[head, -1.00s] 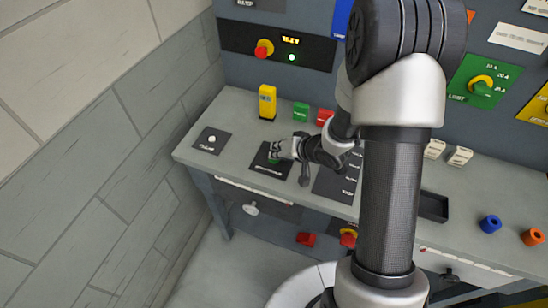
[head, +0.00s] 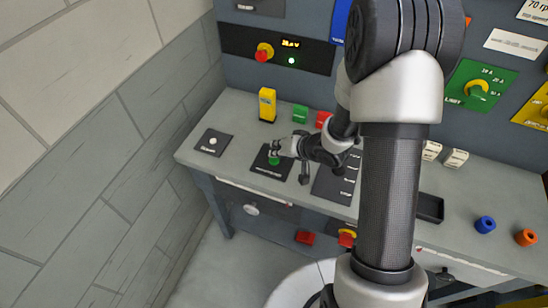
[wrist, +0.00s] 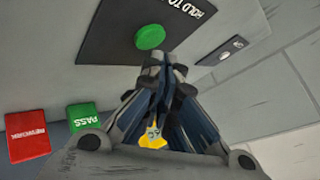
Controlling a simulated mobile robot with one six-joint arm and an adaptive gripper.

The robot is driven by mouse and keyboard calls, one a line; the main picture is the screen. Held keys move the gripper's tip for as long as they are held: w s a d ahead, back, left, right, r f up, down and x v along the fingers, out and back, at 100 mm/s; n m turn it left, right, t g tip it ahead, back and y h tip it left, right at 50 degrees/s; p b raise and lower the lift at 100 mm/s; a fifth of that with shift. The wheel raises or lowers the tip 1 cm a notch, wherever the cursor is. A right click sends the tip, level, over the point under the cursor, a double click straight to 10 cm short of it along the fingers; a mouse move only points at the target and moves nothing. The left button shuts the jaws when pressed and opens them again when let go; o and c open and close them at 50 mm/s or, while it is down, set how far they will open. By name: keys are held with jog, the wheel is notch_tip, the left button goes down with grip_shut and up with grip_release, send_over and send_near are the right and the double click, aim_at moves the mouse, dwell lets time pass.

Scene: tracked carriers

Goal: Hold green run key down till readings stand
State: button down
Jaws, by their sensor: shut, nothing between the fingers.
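The green run key (head: 274,161) is a round button on a black plate (head: 264,168) on the bench. It also shows in the wrist view (wrist: 150,37), where the plate's visible lettering reads "HOLD TO". My gripper (head: 275,152) is shut and empty, with its fingertips right at the key. In the wrist view the fingertips (wrist: 163,66) lie just below the key in the picture; I cannot tell whether they touch or press it. The lit yellow display (head: 290,44) on the back panel has digits too small to read surely, with a green lamp (head: 291,61) below it.
A black tray (head: 430,208) and blue and orange rings are to the right.

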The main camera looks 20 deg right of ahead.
aim_at(277, 159)
notch_tip(277, 159, up, 5)
jog(key=p, duration=0.5)
jog(key=shift+p, duration=0.3)
dwell(1.9)
